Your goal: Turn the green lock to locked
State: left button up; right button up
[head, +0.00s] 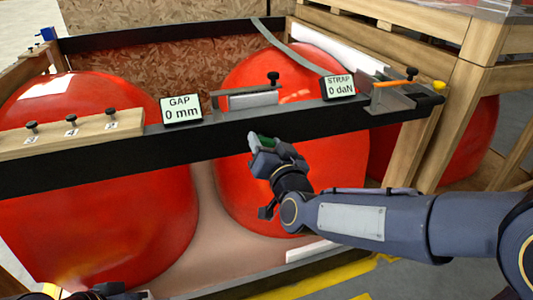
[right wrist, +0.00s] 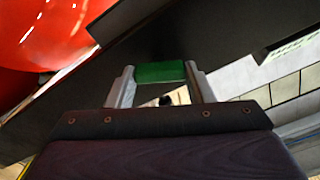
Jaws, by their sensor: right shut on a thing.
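The green lock (right wrist: 160,72) shows in the right wrist view as a green block between the two fingers of my right gripper (right wrist: 161,84). The gripper is shut on it, just in front of the black beam (right wrist: 140,40). In the head view my right gripper (head: 265,147) is at the front face of the black beam (head: 215,138), below the middle of it. A bit of the green lock (head: 266,140) shows past the gripper; the rest is hidden. I cannot tell which way the lock is turned. A small dark part of my left arm shows at the bottom left, without clear fingers.
Two big red nosecones (head: 100,215) stand behind the beam. A GAP display (head: 181,109) reads 0 mm and a STRAP display (head: 338,86) reads 0 daN. A strip with black knobs (head: 71,132) lies at left. An orange-handled ratchet (head: 392,84) sits at right beside a wooden frame (head: 440,115).

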jog(key=m+b, duration=0.3)
jog(key=shift+d+f+m, duration=0.1)
jog(key=shift+f+m, duration=0.15)
jog(key=shift+m, duration=0.15)
jog(key=m+b, duration=0.2)
jog(key=m, duration=0.1)
jog(key=shift+m+b, duration=0.3)
jog(key=shift+b, duration=0.05)
jog(key=m+b, duration=0.2)
jog(key=m, duration=0.1)
jog(key=shift+m+b, duration=0.6)
jog(key=shift+m, duration=0.6)
jog(key=o, duration=1)
jog(key=shift+r, duration=0.1)
jog(key=shift+c, duration=0.2)
